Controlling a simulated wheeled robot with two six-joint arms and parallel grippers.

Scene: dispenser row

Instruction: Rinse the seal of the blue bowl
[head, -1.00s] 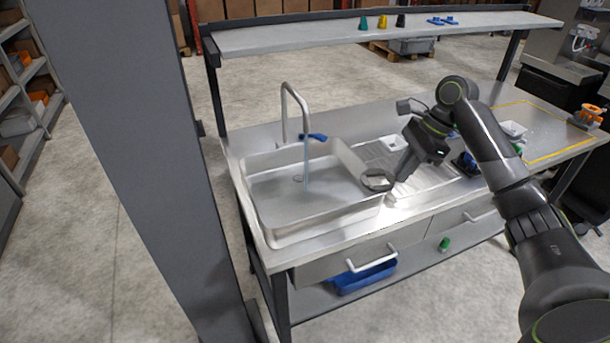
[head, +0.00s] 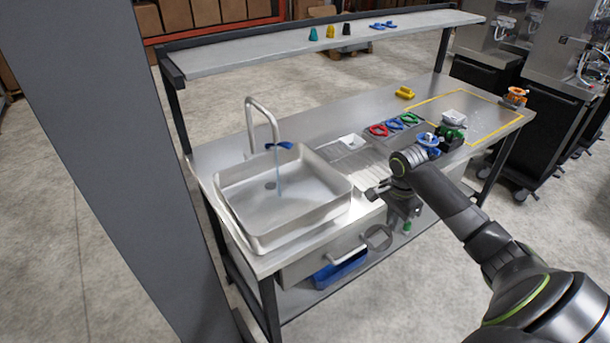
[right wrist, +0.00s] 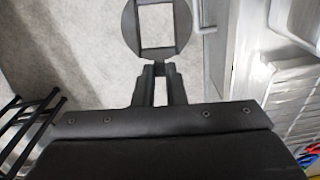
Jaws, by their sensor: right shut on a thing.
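My right gripper (head: 389,222) is shut on a dark flat seal (head: 380,248), a round ring with a square opening. It holds the seal in front of the drawers, outside the counter's front edge and right of the sink. In the right wrist view the seal (right wrist: 184,28) sticks out from the shut fingertips (right wrist: 157,82), with floor behind it. The steel sink (head: 238,212) is at the left of the counter. Water (head: 279,178) runs into it from the tap (head: 262,106). A blue dispenser part (head: 428,140) stands at the right; I cannot tell whether it is the blue bowl.
Red (head: 378,130), blue (head: 393,124) and green (head: 409,118) rings lie on the drainboard behind my arm. A yellow part (head: 405,93) lies behind them. The overhead shelf (head: 270,54) holds small cones. A drawer handle (head: 347,254) juts out left of the seal.

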